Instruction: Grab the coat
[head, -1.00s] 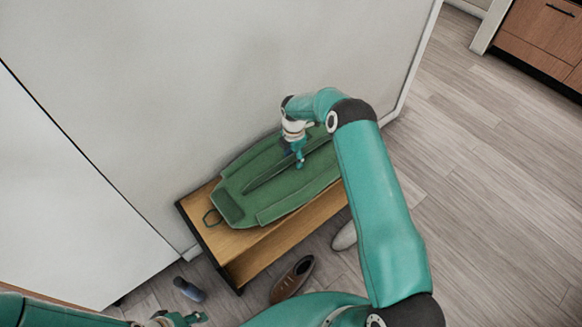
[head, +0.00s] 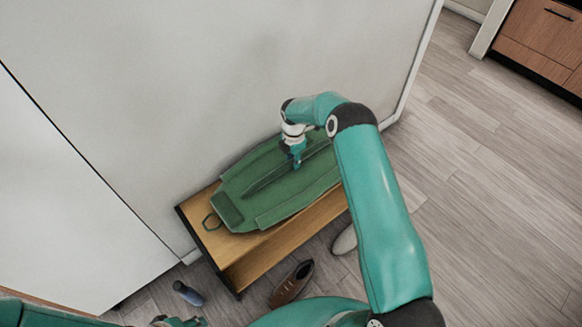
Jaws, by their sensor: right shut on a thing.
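The green coat (head: 283,199) lies flat on a wooden bench against the wall. A dark green ridge runs along its middle, and a loop shows at its left end. My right gripper (head: 296,163) points down at the coat's upper middle, by the ridge, and is shut on the coat. My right arm hides the coat's right end. My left gripper (head: 182,322) is at the bottom edge of the view, away from the coat and partly cut off, so its jaws cannot be made out.
The wooden bench (head: 262,252) has dark metal legs. A brown shoe (head: 291,283), a pale shoe (head: 345,240) and a small dark blue item (head: 187,292) lie on the floor in front. White walls stand behind and left. Open floor (head: 480,190) lies to the right, with a wooden cabinet (head: 545,40) beyond.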

